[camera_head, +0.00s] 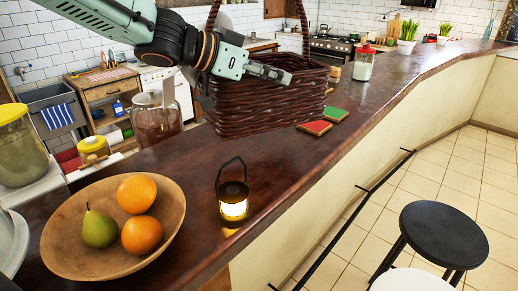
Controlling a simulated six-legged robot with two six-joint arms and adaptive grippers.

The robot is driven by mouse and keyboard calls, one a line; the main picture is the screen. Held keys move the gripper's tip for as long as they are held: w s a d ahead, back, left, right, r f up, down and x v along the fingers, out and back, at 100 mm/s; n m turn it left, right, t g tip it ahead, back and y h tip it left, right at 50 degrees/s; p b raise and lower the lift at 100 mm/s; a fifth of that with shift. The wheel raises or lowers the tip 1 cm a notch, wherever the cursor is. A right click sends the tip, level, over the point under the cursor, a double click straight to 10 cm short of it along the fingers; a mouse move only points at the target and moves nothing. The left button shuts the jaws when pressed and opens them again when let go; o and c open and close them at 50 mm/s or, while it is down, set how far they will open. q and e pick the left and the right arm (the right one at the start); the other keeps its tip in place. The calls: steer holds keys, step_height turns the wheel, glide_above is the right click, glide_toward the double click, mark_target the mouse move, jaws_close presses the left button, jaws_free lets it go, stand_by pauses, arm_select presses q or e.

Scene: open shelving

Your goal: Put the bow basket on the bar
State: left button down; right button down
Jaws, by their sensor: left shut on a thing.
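The bow basket (262,108) is dark brown wicker with a tall arched handle, near the middle top of the head view. It is upright over the dark wooden bar (205,165). I cannot tell whether its base touches the bar top. My left gripper (268,72) comes in from the upper left and is shut on the basket near its rim and handle. The gripper and arm hide part of the basket's near rim and the handle's left side. My right gripper is not in view.
A lit lantern (233,202) and a wooden bowl (60,250) of fruit stand in front. Red and green coasters (315,127) lie beside the basket's right side. A glass jar (158,122) stands left of it. The bar top farther right is mostly clear.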

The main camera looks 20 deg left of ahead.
arm_select(q)
steer(key=b, duration=0.2)
glide_above(280, 127)
steer(key=s+a, duration=0.1)
steer(key=s, duration=0.1)
steer(key=f, duration=0.4)
steer(key=shift+w+a+f, duration=0.2)
steer(key=shift+w+f, duration=0.05)
steer(key=shift+f, duration=0.1)
steer(key=f, duration=0.1)
steer(key=f+b, duration=0.1)
steer(key=f, duration=0.3)
steer(key=shift+w+f, duration=0.2)
steer(key=shift+w, duration=0.1)
steer(key=shift+s+f, duration=0.15)
steer(key=shift+f, duration=0.15)
steer(key=shift+s+d+r, duration=0.1)
steer(key=shift+s, duration=0.05)
steer(key=c, duration=1.6)
jaws_free()
steer(key=shift+w+f, duration=0.2)
steer(key=shift+f, duration=0.05)
steer(key=shift+c, duration=0.2)
steer(key=shift+o, duration=1.1)
steer(key=shift+s+r, duration=0.1)
